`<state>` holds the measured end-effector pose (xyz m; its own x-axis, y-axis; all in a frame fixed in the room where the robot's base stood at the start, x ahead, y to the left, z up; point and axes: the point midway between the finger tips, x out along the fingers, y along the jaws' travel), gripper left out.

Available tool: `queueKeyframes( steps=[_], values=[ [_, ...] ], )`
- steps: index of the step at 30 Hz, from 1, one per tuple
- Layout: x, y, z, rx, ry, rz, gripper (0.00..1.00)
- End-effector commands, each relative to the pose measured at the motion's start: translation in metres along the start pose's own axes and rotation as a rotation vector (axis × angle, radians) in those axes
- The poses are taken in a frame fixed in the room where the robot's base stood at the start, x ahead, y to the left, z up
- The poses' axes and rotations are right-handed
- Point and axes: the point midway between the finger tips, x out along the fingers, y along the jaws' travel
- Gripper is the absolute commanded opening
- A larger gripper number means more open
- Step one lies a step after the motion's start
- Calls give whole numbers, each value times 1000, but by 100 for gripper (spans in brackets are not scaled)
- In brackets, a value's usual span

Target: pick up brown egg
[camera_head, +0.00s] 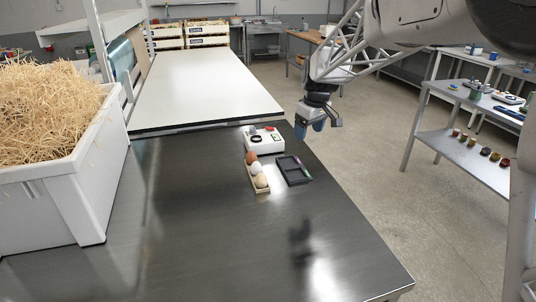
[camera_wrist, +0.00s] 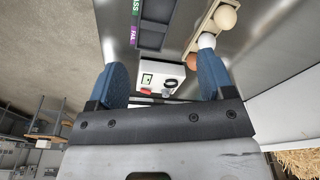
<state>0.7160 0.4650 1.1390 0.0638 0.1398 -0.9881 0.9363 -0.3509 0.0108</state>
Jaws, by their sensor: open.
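The brown egg (camera_head: 251,158) sits at the far end of a small narrow holder (camera_head: 251,180) on the dark metal table, in line with a white egg (camera_head: 257,168) and a cream egg (camera_head: 261,181). In the wrist view the brown egg (camera_wrist: 193,61) is partly hidden by the right finger; the white egg (camera_wrist: 207,41) and the cream egg (camera_wrist: 225,17) show beyond it. My gripper (camera_head: 318,125) is above the table's right edge, to the right of the eggs and apart from them. Its two blue fingers are spread and empty in the wrist view (camera_wrist: 163,78).
A white box with buttons (camera_head: 264,145) stands just behind the holder. A dark tray (camera_head: 288,172) with PASS and FAIL labels lies to the right. A large white bin of straw (camera_head: 88,190) stands at left. The table front is clear.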

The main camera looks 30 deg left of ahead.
Motion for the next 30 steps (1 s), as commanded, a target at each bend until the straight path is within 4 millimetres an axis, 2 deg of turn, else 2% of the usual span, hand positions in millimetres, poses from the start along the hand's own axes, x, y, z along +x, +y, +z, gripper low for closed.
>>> queueKeyframes(
  steps=[1, 9, 15, 21, 30],
  values=[
    [12, -4, -18, -31, -2, -7, 75],
    [63, -26, -101, -187, -4, -36, 75],
    [99, -47, -153, -289, -3, -53, 75],
    [119, -60, -179, -344, -2, -63, 75],
    [122, -62, -184, -353, -2, -65, 75]
  ],
)
